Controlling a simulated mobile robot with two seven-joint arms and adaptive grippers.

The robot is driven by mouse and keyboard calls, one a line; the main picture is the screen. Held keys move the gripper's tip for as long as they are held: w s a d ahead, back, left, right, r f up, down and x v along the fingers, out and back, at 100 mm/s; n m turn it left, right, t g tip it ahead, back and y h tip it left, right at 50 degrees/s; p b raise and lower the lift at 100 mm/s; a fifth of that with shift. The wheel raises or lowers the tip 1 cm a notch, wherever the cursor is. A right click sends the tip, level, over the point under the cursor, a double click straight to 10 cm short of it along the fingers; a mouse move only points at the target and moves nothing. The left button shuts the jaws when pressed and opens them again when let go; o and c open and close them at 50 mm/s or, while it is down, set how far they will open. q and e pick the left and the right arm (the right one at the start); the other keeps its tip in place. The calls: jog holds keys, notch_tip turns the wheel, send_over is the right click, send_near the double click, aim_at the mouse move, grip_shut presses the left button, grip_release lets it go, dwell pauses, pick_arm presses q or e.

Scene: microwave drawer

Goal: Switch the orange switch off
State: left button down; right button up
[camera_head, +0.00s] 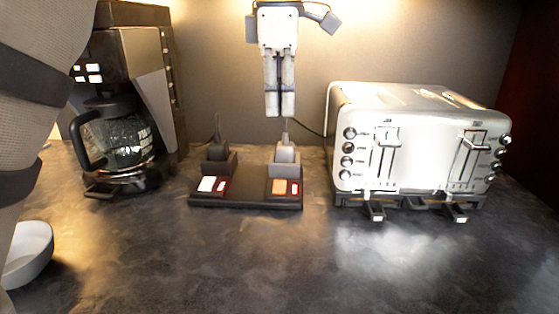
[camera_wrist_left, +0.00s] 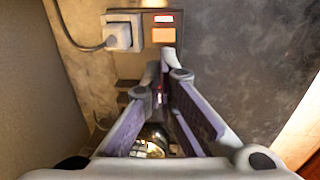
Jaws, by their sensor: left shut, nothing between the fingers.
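The orange switch (camera_head: 279,187) is on the right end of a dark power strip (camera_head: 245,203) lying on the counter, in front of a plug (camera_head: 287,152). It also shows in the left wrist view (camera_wrist_left: 163,35), at the top, with a small red-and-white piece beside it. My left gripper (camera_head: 279,112) points down above and behind the strip in the head view, shut and empty. In the left wrist view its fingertips (camera_wrist_left: 172,62) meet just below the orange switch in the picture, apart from it as far as I can tell. My right gripper is not in view.
A white switch (camera_head: 206,184) and another plug (camera_head: 218,150) are on the strip's left end. A silver toaster (camera_head: 410,140) stands close on the right. A coffee maker (camera_head: 130,60) with a glass pot stands left. A white bowl (camera_head: 30,252) is front left. The front counter is clear.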

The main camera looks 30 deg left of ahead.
aim_at(281, 184)
pick_arm(q)
jog(key=shift+w+f, duration=0.15)
jog(key=shift+f, duration=0.1)
jog(key=f, duration=0.4)
jog(key=w+f, duration=0.1)
jog(key=f, duration=0.8)
jog(key=shift+w+a+f, duration=0.2)
jog(key=shift+a+f, duration=0.15)
jog(key=shift+f, duration=0.05)
